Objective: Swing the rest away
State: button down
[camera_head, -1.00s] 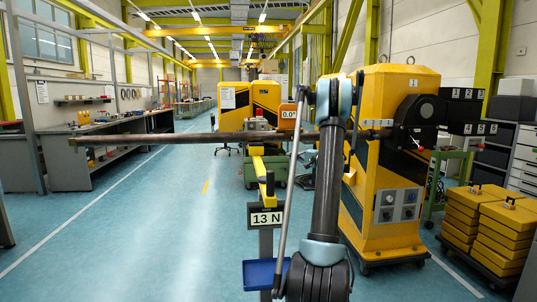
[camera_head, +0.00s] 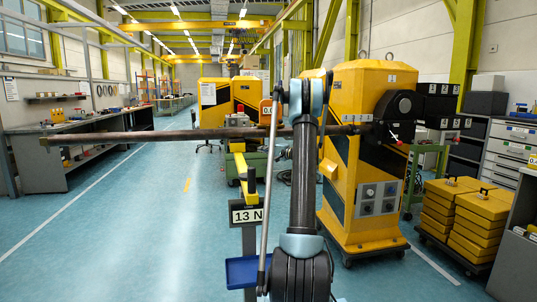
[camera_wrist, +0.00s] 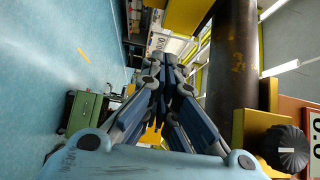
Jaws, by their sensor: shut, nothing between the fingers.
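In the head view a long brown bar (camera_head: 180,135) runs level from the left to the black hub (camera_head: 399,115) of the yellow machine (camera_head: 370,170). In the wrist view my gripper (camera_wrist: 172,72) is shut and empty, left of the dark bar (camera_wrist: 232,60). A yellow block (camera_wrist: 255,128) with a black knob (camera_wrist: 285,148) is at lower right. My arm hides part of the head view.
A blue tray (camera_head: 242,272) is fixed low on the post. Stacked yellow boxes (camera_head: 470,220) and drawers (camera_head: 515,140) stand at right. A workbench (camera_head: 75,150) is at left. An orange display (camera_head: 266,110) stands behind the bar. The blue floor at left is clear.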

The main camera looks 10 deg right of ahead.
jog(key=w+a, duration=0.2)
jog(key=a, duration=0.4)
jog(key=shift+w+a, duration=0.25)
